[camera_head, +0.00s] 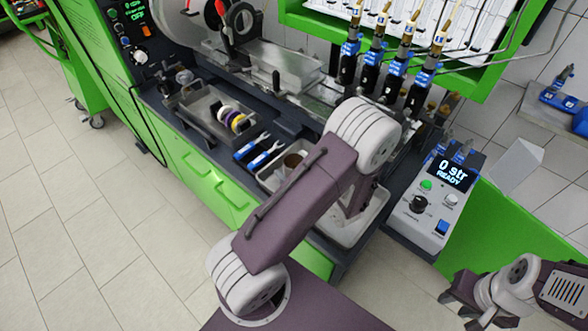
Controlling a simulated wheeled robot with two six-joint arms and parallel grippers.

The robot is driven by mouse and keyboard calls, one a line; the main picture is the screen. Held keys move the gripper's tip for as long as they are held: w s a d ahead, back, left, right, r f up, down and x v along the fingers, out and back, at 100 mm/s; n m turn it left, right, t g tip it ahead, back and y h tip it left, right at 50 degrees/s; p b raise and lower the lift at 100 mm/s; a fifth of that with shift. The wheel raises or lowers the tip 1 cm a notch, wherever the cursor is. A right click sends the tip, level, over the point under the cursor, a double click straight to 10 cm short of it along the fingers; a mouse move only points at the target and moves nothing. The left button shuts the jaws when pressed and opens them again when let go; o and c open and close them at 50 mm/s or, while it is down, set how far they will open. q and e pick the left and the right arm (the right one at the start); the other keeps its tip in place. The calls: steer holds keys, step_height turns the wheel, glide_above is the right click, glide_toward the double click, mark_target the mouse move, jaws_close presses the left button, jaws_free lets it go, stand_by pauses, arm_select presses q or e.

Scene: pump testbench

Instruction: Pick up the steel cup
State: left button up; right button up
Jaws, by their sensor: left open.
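A small round cup (293,160) with a brownish inside, likely the steel cup, stands in a light tray on the bench. My left arm crosses in front of it and hides part of its surroundings. My left gripper (350,203) is to the right of the cup and below it in the picture, over a pale basin (343,232). It is open, but my arm mostly hides it and its fingertips are not clear.
Blue-handled wrenches (263,150) lie left of the cup. A grey tray (212,112) with coloured rings stands further back. A control box (437,198) reading "0 str READY" is at the right. The floor at left is clear.

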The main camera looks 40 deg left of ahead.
arm_select(q)
steer(key=shift+a, duration=0.15)
steer(key=c, duration=1.5)
steer(key=shift+c, duration=0.2)
step_height(320, 180, up, 10)
steer(key=p, duration=0.2)
